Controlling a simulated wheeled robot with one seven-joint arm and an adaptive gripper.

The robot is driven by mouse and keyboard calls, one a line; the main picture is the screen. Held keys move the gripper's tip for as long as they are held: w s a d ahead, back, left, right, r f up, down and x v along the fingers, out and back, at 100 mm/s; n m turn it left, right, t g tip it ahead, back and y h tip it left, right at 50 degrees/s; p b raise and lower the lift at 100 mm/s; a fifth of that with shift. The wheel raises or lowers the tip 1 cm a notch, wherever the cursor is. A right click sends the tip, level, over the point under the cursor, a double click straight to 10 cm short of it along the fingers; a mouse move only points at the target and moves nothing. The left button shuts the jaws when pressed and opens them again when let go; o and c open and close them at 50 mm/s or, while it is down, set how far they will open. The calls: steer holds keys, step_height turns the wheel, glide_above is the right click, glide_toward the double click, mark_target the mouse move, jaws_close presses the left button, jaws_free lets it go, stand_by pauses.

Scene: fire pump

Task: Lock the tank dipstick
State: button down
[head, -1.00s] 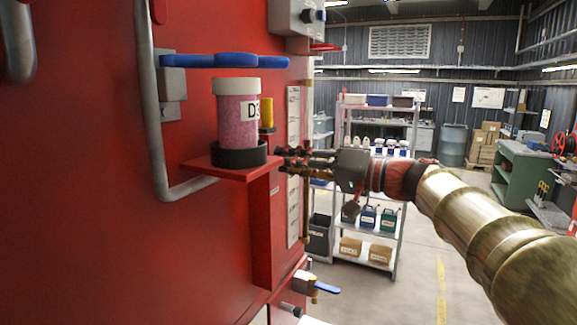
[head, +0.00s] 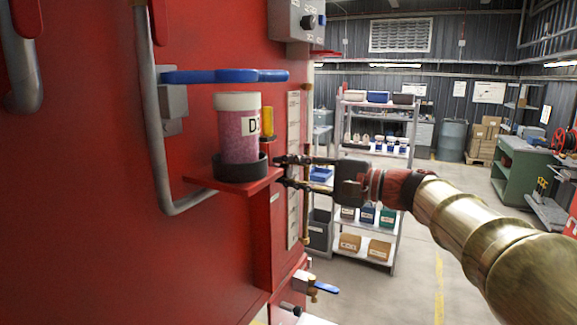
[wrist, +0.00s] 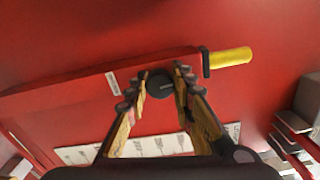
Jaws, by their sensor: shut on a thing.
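The yellow dipstick handle (head: 268,123) stands upright behind the labelled jar in the head view. In the wrist view the yellow handle (wrist: 231,57) lies to the right of a dark collar. A dark round knob (wrist: 166,83) shows on the red panel, near the handle but apart from it in the picture. My gripper (wrist: 163,76) has its two ridged fingers on either side of this knob and is shut on it. In the head view my gripper (head: 279,171) reaches in from the right, beside the red ledge; the knob is hidden there.
A pink jar (head: 238,133) with a white lid sits in a black ring on the red ledge (head: 225,187). A blue lever (head: 222,76) and a grey pipe (head: 150,120) are on the red panel. A shelf rack (head: 375,140) stands behind; open floor lies right.

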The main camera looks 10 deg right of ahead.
steer(key=shift+m, duration=0.7)
steer(key=c, duration=1.5)
jaws_free()
steer(key=v, duration=1.2)
